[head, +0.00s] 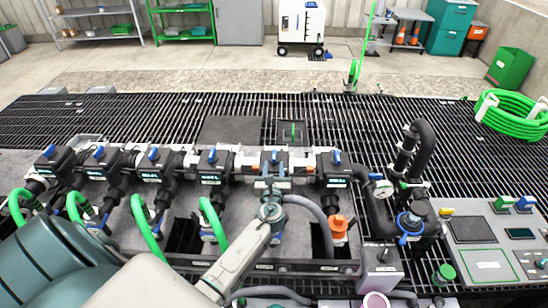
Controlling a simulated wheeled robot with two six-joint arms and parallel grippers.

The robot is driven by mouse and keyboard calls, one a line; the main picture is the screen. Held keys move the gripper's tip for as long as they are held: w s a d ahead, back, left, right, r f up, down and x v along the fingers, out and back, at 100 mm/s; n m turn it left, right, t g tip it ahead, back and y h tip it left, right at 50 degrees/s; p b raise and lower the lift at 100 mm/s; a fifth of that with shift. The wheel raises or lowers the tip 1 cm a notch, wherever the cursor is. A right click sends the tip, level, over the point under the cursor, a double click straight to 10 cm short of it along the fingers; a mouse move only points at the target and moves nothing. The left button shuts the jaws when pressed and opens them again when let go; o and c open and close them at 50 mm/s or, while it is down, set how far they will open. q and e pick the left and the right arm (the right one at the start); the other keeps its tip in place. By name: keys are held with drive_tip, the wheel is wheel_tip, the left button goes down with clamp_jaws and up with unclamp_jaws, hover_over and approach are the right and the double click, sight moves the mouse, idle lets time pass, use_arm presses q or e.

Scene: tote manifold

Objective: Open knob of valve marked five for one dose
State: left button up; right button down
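A row of several black valves, each with a blue knob, runs across the manifold. The number labels are too small to read. The fifth valve from the left has its blue knob (274,157) just beyond my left gripper (269,178). My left gripper reaches up from below and covers the front of that valve's body. Its fingers are close to the knob, but I cannot tell whether they touch it or how far apart they are. The fourth valve's knob (212,154) is to the left and the sixth valve's knob (336,157) to the right. My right gripper is not in view.
Green hoses (145,228) hang from the left valves. An orange fitting (339,226) sits below the sixth valve. A pressure gauge (384,189) and a black bent pipe (425,150) stand to the right, beside a control panel (478,232). Black floor grating lies behind the manifold.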

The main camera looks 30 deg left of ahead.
sight(274, 161)
use_arm(q)
drive_tip(key=x, duration=0.4)
drive_tip(key=shift+f, duration=0.1)
drive_tip(key=shift+w+a, duration=0.1)
drive_tip(key=shift+w, duration=0.15)
drive_tip(key=shift+c, duration=0.3)
clamp_jaws()
drive_tip(key=shift+w+d+f+n+g+y+b, duration=0.15)
drive_tip(key=shift+n+g+y+b, duration=0.3)
drive_tip(key=shift+n+g+y, duration=0.45)
drive_tip(key=shift+w+d+f+n+g+y+b, duration=0.15)
drive_tip(key=shift+n+g+y+b, duration=0.45)
drive_tip(key=shift+y, duration=0.5)
drive_tip(key=shift+w+r+n+g+y+b, duration=0.1)
drive_tip(key=shift+r+n+g+y+b, duration=0.15)
drive_tip(key=shift+n+g+y+b, duration=0.65)
drive_tip(key=shift+n+g, duration=0.4)
drive_tip(key=shift+g, duration=0.3)
drive_tip(key=shift+p, duration=0.3)
